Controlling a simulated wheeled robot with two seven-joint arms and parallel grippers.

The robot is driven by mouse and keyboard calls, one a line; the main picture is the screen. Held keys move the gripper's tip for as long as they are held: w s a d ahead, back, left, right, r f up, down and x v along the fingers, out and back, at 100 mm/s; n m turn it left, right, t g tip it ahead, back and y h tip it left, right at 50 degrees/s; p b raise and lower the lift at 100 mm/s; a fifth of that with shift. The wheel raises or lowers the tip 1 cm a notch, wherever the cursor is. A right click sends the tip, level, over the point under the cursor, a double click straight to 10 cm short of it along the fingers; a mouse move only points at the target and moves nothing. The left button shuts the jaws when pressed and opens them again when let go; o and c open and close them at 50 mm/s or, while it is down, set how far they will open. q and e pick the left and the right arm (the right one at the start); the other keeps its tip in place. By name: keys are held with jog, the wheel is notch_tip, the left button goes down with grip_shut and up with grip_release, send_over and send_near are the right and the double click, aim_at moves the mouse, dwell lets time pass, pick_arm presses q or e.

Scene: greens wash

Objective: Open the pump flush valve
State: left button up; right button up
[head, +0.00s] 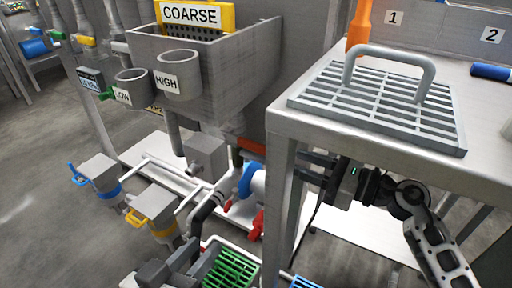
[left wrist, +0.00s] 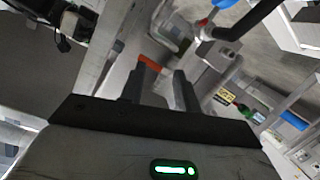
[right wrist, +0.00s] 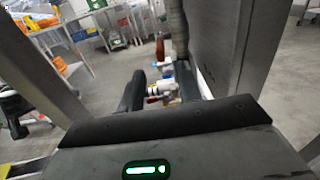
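The pump area has a blue round part (head: 247,180) and a red handle (head: 257,226). I cannot tell which part is the flush valve. My right gripper (right wrist: 160,68) is open and empty; white piping with a red lever (right wrist: 152,99) shows beyond its fingers.
The tabletop (head: 330,125) above carries a grate with a handle (head: 380,105). The COARSE bin (head: 205,65) and canisters with blue and yellow handles (head: 150,205) are to the left. A green grate (head: 232,270) lies low in front.

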aim_at(238, 140)
jog(key=b+x, duration=0.1)
jog(key=x, duration=1)
jog(key=shift+w, duration=0.1)
grip_shut()
